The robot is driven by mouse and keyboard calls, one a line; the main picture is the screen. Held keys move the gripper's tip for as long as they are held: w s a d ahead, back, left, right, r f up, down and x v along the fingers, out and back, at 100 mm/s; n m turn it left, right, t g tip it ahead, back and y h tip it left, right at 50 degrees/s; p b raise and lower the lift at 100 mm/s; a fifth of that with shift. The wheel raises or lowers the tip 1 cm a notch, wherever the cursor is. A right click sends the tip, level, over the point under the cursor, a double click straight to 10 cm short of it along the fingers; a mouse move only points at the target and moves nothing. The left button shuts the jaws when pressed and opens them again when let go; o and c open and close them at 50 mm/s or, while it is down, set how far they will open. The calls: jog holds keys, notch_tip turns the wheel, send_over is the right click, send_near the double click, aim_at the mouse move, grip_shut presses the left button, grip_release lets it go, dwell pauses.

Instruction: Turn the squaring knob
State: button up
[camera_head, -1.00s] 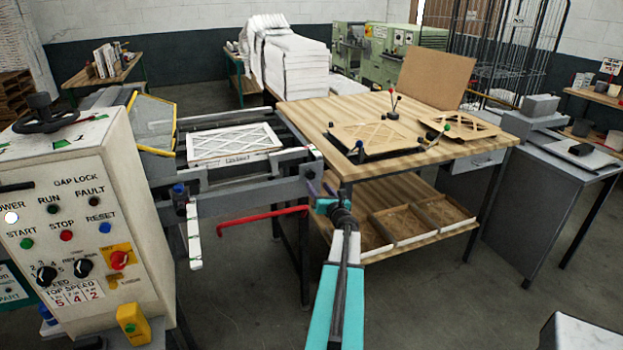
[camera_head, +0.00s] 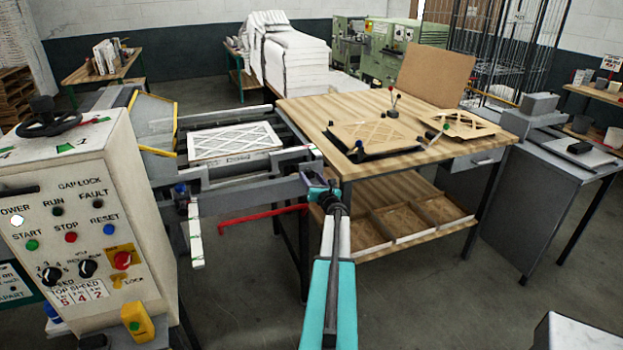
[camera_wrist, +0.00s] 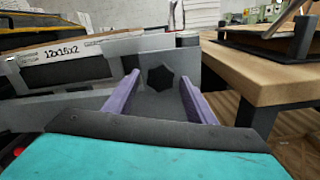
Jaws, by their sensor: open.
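A dark, many-sided knob (camera_wrist: 160,79) sits on the face of a grey bracket (camera_wrist: 215,68) at the end of the machine's rail, in the wrist view. It looks like the squaring knob. My gripper (camera_wrist: 158,90) is open, with one purple finger to the left and one to the right of the knob. I cannot tell whether either finger touches it. In the head view my gripper (camera_head: 314,188) is at the right end of the grey rail (camera_head: 255,188), and the knob is hidden there.
A white-framed filter (camera_head: 232,141) lies on the machine bed; its 12x16x2 label shows in the wrist view. A red bar (camera_head: 250,214) juts out below the rail. A wooden table (camera_head: 300,106) stands close on the right. The control cabinet (camera_head: 85,160) is on the left.

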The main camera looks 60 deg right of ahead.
jog(key=c, duration=1.1)
jog(key=shift+o, duration=0.2)
